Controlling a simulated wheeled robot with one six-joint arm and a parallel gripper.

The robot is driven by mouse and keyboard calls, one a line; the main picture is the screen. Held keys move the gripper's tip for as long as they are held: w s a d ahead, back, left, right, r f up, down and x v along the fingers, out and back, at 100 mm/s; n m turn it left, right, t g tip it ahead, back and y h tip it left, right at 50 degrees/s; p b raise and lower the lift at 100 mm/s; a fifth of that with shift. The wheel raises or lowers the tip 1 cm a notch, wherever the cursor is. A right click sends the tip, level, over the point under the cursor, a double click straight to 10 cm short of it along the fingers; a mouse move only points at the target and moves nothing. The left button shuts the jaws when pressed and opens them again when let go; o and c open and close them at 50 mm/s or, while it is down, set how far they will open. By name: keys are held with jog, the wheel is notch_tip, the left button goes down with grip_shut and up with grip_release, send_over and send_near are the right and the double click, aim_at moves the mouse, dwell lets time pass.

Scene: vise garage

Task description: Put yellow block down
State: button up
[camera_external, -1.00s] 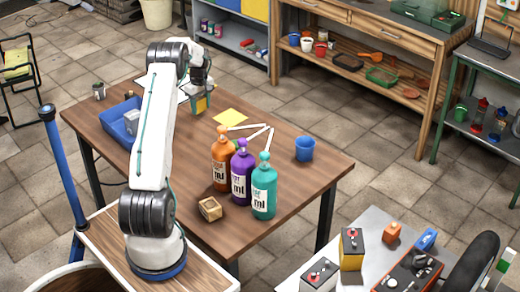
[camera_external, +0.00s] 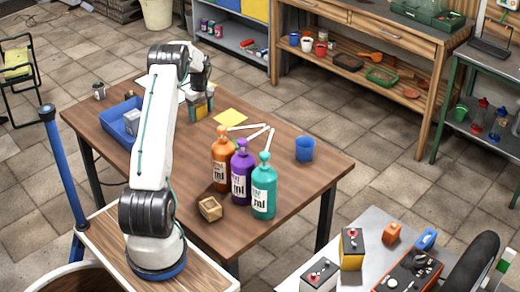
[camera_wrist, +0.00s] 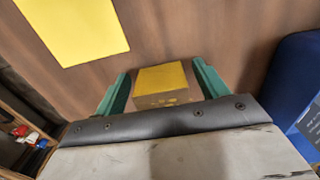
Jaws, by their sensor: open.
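The yellow block (camera_wrist: 161,80) has a yellow top and a brownish front side. In the wrist view it sits between the two green fingers of my gripper (camera_wrist: 160,70), with a gap to the finger on each side. The gripper is open. The block appears to be on the brown wooden table (camera_wrist: 170,35). In the external view my gripper (camera_external: 201,108) is low over the far part of the table, and its fingers and wrist mostly hide the block.
A yellow sheet (camera_external: 231,116) lies near the gripper. A blue bin (camera_external: 118,124) stands left of it. Orange, purple and teal bottles (camera_external: 241,178), a small wooden box (camera_external: 210,208) and a blue cup (camera_external: 305,149) stand nearer the front and right. White strips (camera_external: 255,130) lie behind the bottles.

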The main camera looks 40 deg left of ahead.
aim_at(201, 106)
notch_tip(201, 106, up, 11)
jog(key=shift+f, duration=0.1)
jog(key=s+d+r+m, duration=0.1)
jog(key=d+r+m, duration=0.2)
jog(key=d+r, duration=0.9)
jog(key=s+d+r+m, duration=0.3)
jog(key=s+d+r, duration=0.15)
jog(key=d, duration=0.45)
jog(key=s+d+r+m, duration=0.3)
jog(key=s+d+r, duration=0.15)
jog(key=d, duration=0.45)
jog(key=s+d+m+t, duration=0.1)
jog(key=s+d+m, duration=0.3)
jog(key=s+d, duration=0.7)
jog(key=s+d+f+m, duration=0.2)
jog(key=s+d+f, duration=0.1)
jog(key=s, duration=0.5)
jog(key=s+d+f+m, duration=0.2)
jog(key=s+d+m, duration=0.1)
jog(key=s, duration=0.6)
jog(key=shift+d+f, duration=0.35)
jog(key=shift+f, duration=0.05)
